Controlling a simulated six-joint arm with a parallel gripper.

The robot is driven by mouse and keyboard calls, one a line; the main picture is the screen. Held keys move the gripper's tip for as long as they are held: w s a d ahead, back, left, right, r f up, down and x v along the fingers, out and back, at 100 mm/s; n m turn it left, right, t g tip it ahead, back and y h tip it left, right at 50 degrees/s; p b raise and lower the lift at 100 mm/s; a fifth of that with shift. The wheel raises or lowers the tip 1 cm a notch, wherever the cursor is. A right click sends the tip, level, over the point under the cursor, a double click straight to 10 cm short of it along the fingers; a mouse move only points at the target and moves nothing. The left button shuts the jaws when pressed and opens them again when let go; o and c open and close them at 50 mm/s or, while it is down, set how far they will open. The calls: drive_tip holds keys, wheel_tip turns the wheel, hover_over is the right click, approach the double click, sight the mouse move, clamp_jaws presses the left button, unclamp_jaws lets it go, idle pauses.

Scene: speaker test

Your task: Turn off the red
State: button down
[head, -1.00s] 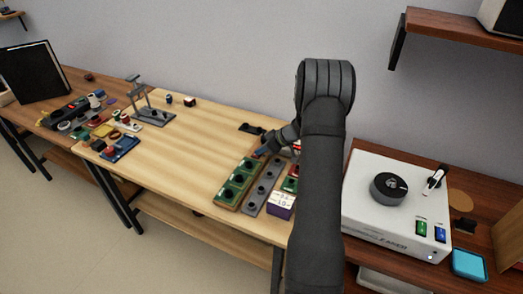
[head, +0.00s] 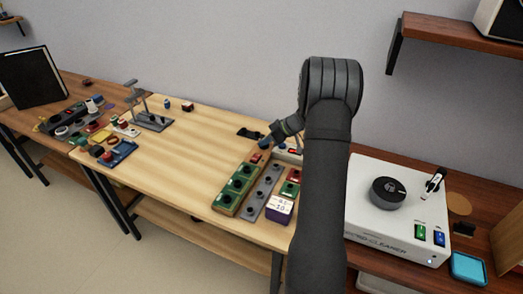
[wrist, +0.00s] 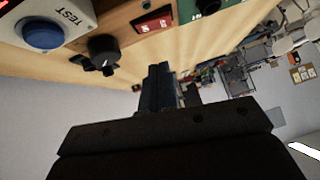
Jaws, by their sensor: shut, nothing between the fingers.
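A small red rocker switch (head: 256,158) sits at the far end of a wood-edged green panel (head: 224,200) on the middle table. It also shows in the wrist view as a red rocker (wrist: 153,20) with white marks, in a wooden edge. Its on or off position is not clear. My gripper (head: 266,144) is just beyond the switch in the head view, apart from it. In the wrist view the dark fingers (wrist: 158,76) are shut and empty, below the rocker in the picture. Another red-topped block (head: 291,183) stands to the right, partly behind my arm.
A grey box marked TEST with a blue button (wrist: 42,34) and a black knob (wrist: 102,50) are close to my gripper. A grey strip (head: 258,198) with dark knobs lies beside the green panel. The table's middle is clear. A white machine (head: 372,225) stands right.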

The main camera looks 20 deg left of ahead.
drive_tip(key=v, duration=0.8)
drive_tip(key=shift+d+r, duration=0.1)
drive_tip(key=shift+s+r, duration=0.15)
drive_tip(key=shift+s, duration=0.5)
hover_over(252, 158)
drive_tip(key=d, duration=0.3)
drive_tip(key=f, duration=0.4)
drive_tip(key=w+f, duration=0.1)
drive_tip(key=f, duration=0.2)
drive_tip(key=shift+f, duration=0.1)
drive_tip(key=f, duration=0.2)
drive_tip(key=shift+s+d+f, duration=0.1)
drive_tip(key=shift+s+f, duration=0.1)
drive_tip(key=shift+f, duration=0.7)
